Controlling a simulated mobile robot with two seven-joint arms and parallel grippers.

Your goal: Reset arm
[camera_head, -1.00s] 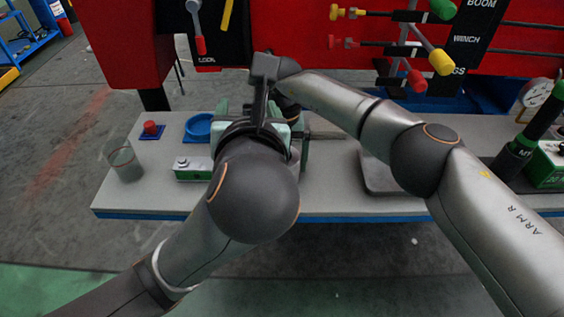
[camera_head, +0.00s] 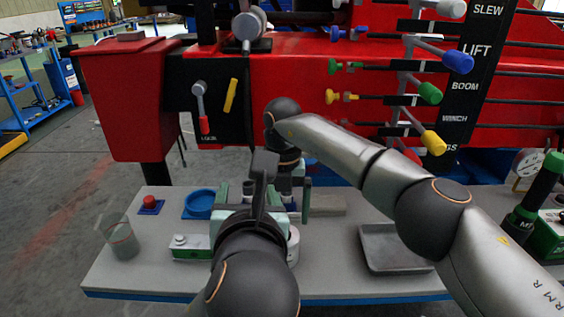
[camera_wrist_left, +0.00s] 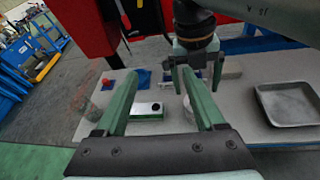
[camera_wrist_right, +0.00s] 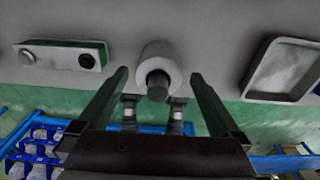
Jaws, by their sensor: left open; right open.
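My left gripper (camera_head: 264,195) is over the middle of the grey bench (camera_head: 335,262), its hand partly covering my right gripper in the head view. In the left wrist view its green fingers (camera_wrist_left: 158,82) are spread, with nothing held between them. My right gripper (camera_wrist_right: 158,78) is also open in the right wrist view. It points down at the bench, and a white round piece with a dark centre (camera_wrist_right: 157,62) shows between and beyond its fingers. I cannot tell the gap. My right gripper also shows in the left wrist view (camera_wrist_left: 200,78), ahead of the left fingers.
A green-and-white box (camera_head: 190,247), blue dish (camera_head: 199,204), red button (camera_head: 150,203) and clear cup (camera_head: 123,242) stand on the left of the bench. A grey tray (camera_head: 392,262) lies to the right. The red machine with levers (camera_head: 427,93) rises behind.

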